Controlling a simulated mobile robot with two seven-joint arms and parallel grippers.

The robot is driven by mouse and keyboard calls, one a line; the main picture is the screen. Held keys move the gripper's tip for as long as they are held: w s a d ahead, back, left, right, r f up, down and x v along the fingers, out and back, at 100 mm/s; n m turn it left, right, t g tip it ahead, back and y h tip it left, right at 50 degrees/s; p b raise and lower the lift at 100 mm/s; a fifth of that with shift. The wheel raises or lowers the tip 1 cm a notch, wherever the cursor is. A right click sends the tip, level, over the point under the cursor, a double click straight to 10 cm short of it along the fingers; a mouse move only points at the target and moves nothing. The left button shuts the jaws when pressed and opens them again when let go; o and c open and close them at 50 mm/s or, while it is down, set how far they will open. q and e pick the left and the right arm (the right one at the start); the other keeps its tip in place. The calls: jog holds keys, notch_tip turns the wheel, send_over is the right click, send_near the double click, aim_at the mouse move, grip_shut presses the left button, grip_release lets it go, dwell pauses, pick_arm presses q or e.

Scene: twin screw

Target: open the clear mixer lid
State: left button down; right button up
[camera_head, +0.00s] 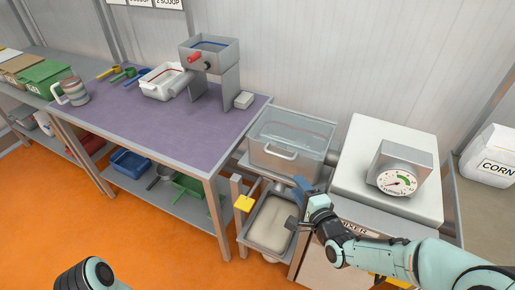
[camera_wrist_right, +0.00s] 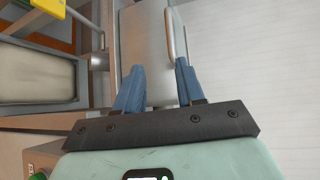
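The clear mixer lid (camera_head: 300,127) is down over the mixer's metal tub, right of the purple-topped table. Its pale handle (camera_head: 281,152) runs along the front side; a pale bar that looks like it (camera_wrist_right: 170,34) shows in the right wrist view. My right gripper (camera_head: 303,188) is below and in front of the lid, apart from the handle. In the right wrist view its two blue fingers (camera_wrist_right: 158,78) are spread with nothing between them; the bar lies beyond the tips, nearer the right finger. Only a piece of my left arm shows at the bottom left; its gripper is out of view.
The table (camera_head: 160,115) carries a metal hopper stand (camera_head: 210,75).

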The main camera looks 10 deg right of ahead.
aim_at(278, 155)
jog(key=x, duration=0.4)
jog(key=r+x, duration=0.1)
jog(key=x, duration=0.4)
jog(key=r+p+x, duration=0.1)
jog(key=x, duration=0.4)
jog(key=shift+w+a, duration=0.15)
jog(key=shift+w, duration=0.25)
jog(key=shift+r, duration=0.1)
grip_shut()
